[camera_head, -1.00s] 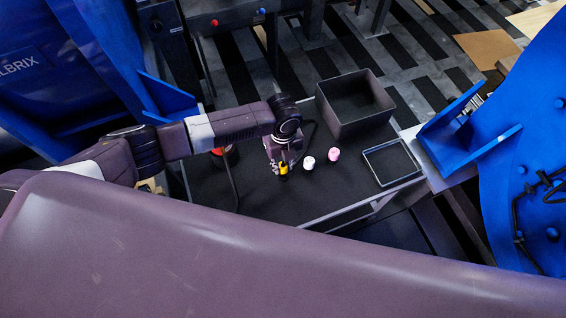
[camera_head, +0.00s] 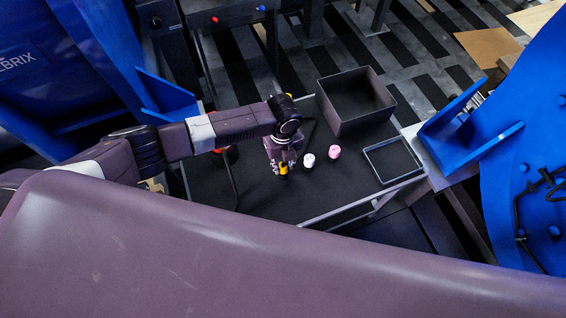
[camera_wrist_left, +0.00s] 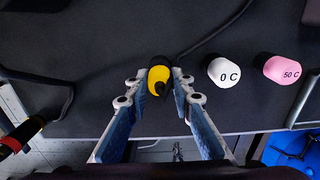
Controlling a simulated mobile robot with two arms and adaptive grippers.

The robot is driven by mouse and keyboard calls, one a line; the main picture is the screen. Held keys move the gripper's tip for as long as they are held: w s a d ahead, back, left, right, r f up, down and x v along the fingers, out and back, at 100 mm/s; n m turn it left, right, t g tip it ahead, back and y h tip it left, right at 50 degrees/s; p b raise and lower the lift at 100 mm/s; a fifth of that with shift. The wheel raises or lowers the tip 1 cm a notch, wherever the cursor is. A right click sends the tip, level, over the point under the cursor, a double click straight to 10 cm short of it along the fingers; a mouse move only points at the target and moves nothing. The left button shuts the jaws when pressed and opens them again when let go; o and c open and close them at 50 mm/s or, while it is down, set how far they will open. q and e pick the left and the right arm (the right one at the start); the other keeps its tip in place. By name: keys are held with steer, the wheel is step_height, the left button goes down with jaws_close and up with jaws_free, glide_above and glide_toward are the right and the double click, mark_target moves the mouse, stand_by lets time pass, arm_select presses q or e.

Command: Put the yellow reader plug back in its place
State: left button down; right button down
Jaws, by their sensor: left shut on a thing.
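The yellow reader plug (camera_head: 283,169) is a small yellow and black piece at the tip of my left gripper (camera_head: 281,166), over the dark bench top (camera_head: 262,200). The left wrist view shows the yellow plug (camera_wrist_left: 159,77) between the two fingertips of the left gripper (camera_wrist_left: 158,85), which is shut on it. A dark cable runs up and to the right from near the plug. I cannot tell whether the plug touches the bench. My right gripper is not in view.
A white cylinder marked 0 C (camera_wrist_left: 224,72) and a pink one marked 50 C (camera_wrist_left: 281,69) stand to the right of the plug. An open dark box (camera_head: 355,127) and a shallow tray (camera_head: 368,153) lie further right. A red and black object (camera_wrist_left: 15,140) is at left.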

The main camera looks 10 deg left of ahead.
mark_target(283, 166)
arm_select(q)
steer(key=shift+f+b, duration=0.45)
steer(key=shift+f, duration=0.35)
steer(key=c, duration=1.6)
jaws_free()
steer(key=shift+r, duration=0.1)
step_height(283, 166, up, 12)
steer(key=shift+s+d, duration=0.1)
